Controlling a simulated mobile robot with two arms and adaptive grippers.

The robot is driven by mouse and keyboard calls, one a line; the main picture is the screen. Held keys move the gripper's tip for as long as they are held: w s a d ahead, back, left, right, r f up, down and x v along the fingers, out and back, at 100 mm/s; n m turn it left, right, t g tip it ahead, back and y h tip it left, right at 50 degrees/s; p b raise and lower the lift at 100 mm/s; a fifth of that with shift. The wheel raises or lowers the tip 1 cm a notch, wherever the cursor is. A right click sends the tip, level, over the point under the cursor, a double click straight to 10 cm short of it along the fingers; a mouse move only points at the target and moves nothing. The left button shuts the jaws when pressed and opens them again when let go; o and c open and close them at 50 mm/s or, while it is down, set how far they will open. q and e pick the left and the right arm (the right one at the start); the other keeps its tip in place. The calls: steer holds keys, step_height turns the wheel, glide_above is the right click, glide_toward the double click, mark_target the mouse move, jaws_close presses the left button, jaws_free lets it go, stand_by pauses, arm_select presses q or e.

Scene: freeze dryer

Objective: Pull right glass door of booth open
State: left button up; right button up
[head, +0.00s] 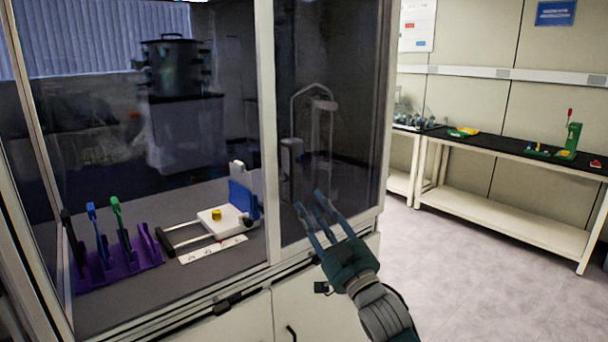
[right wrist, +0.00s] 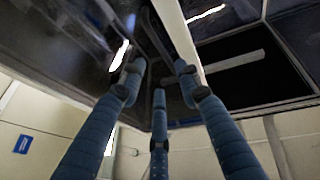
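The booth's right glass door (head: 345,75) is a dark, reflective pane in a pale frame, and it appears shut. My right gripper (head: 319,206) is in front of the door's lower part, with its blue fingers spread and nothing held between them. In the right wrist view the three fingers (right wrist: 158,85) point up at a dark glossy surface and a pale frame bar (right wrist: 180,40). I cannot tell whether the fingertips touch the door. A pale tubular outline shows in the glass; whether it is a handle or a reflection is unclear. My left gripper is not in view.
Behind the left pane are a purple rack (head: 120,268) with pipettes and a white balance-like device (head: 225,220). Cabinet doors (head: 315,310) are below the booth. A bench (head: 500,150) stands along the right wall, with clear floor (head: 460,260) before it.

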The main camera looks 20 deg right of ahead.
mark_target(293, 176)
steer(key=p+x, duration=0.1)
steer(key=x, duration=0.2)
steer(key=p+x, duration=0.1)
steer(key=x, duration=0.3)
steer(key=p+x, duration=0.1)
steer(key=x, duration=0.3)
steer(key=shift+s+a+r, duration=0.2)
steer(key=shift+s+r, duration=0.05)
steer(key=shift+r, duration=0.15)
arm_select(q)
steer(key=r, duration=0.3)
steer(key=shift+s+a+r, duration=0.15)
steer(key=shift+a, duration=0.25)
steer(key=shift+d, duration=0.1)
arm_select(e)
jaws_close()
